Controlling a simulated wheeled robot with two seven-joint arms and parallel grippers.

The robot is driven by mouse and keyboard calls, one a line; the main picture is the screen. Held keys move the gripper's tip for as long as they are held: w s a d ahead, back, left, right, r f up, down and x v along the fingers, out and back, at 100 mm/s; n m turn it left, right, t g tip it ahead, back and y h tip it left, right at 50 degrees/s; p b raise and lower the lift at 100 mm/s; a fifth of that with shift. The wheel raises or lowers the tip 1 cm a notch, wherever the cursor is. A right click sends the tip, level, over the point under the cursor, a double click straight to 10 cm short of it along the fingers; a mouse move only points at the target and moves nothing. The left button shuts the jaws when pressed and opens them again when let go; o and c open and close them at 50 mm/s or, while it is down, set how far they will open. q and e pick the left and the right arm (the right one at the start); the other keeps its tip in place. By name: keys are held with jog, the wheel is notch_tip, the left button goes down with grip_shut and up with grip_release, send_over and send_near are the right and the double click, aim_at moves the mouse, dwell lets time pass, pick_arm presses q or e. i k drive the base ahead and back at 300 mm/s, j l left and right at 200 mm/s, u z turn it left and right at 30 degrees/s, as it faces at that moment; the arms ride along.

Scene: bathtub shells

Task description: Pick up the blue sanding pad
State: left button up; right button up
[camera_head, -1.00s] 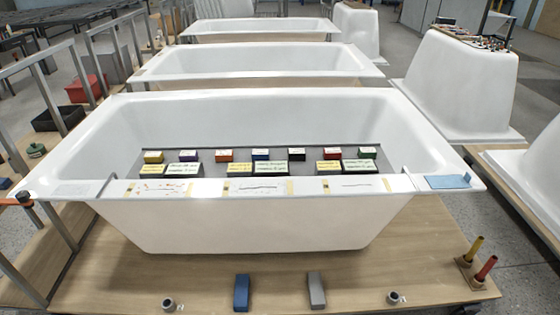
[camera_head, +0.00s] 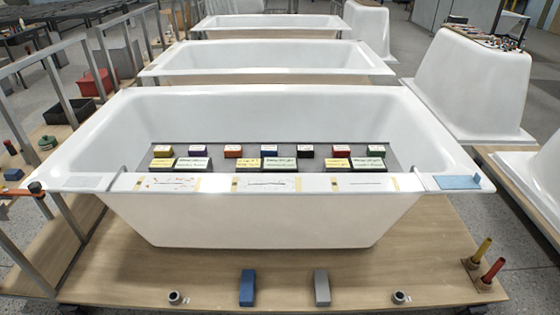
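A blue block-shaped pad (camera_head: 247,288) lies on the wooden platform (camera_head: 180,272) in front of the nearest white bathtub shell (camera_head: 250,222), near the bottom of the head view. A grey block of similar shape (camera_head: 321,287) lies to its right, apart from it. A flat light-blue piece (camera_head: 458,182) rests on the right end of the tub's front rim. Neither of my grippers is in view, and nothing touches the blue pad.
Small dark ring-shaped pieces (camera_head: 175,297) (camera_head: 401,297) flank the two blocks. Red and yellow cylinders (camera_head: 493,270) (camera_head: 481,250) stand at the platform's right. A grey board (camera_head: 215,149) with several coloured blocks lies across the tub. A metal rail (camera_head: 65,215) stands left.

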aim_at(265, 150)
jog(key=i+z, duration=0.5)
jog(key=i, duration=0.35)
